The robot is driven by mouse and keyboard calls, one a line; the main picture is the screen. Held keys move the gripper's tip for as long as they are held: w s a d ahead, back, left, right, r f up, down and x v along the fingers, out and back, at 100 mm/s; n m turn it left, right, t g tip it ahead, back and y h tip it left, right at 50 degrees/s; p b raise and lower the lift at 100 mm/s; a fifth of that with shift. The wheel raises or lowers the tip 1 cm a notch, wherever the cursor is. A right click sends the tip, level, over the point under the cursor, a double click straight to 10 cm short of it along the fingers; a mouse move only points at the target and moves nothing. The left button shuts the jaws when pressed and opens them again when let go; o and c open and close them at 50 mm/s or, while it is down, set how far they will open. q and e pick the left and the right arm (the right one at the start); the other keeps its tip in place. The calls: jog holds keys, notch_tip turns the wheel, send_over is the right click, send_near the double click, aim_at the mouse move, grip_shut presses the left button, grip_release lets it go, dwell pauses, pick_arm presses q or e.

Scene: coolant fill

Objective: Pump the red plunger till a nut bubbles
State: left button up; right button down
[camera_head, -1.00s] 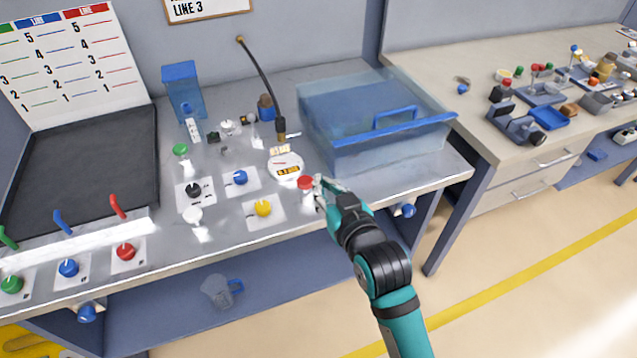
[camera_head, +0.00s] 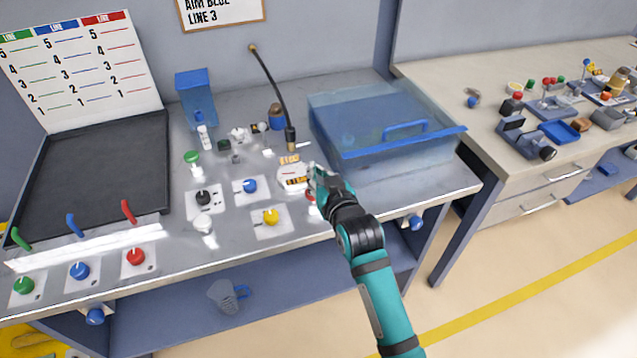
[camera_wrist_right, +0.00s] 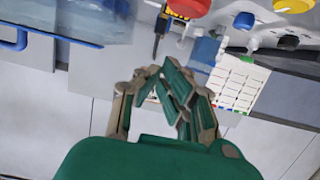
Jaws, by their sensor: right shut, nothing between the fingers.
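The red plunger (camera_head: 310,196) is on the metal bench top, mostly hidden behind my right gripper in the head view. Its round red top (camera_wrist_right: 188,7) shows at the top edge of the right wrist view. My right gripper (camera_head: 314,172) is beside the plunger's back side, close to the white round gauge (camera_head: 293,177). Its fingers are shut and empty, and they also show in the right wrist view (camera_wrist_right: 160,75). I cannot tell whether it touches the plunger. No nut or bubbles can be made out. My left gripper is not in view.
A clear blue tank (camera_head: 385,150) stands behind my right gripper. A black hose (camera_head: 272,90) rises next to it. A blue knob (camera_head: 249,186), a yellow knob (camera_head: 270,217) and a black knob (camera_head: 203,198) are left of the gripper. A second bench (camera_head: 450,75) stands right.

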jog(key=shift+f, duration=1.95)
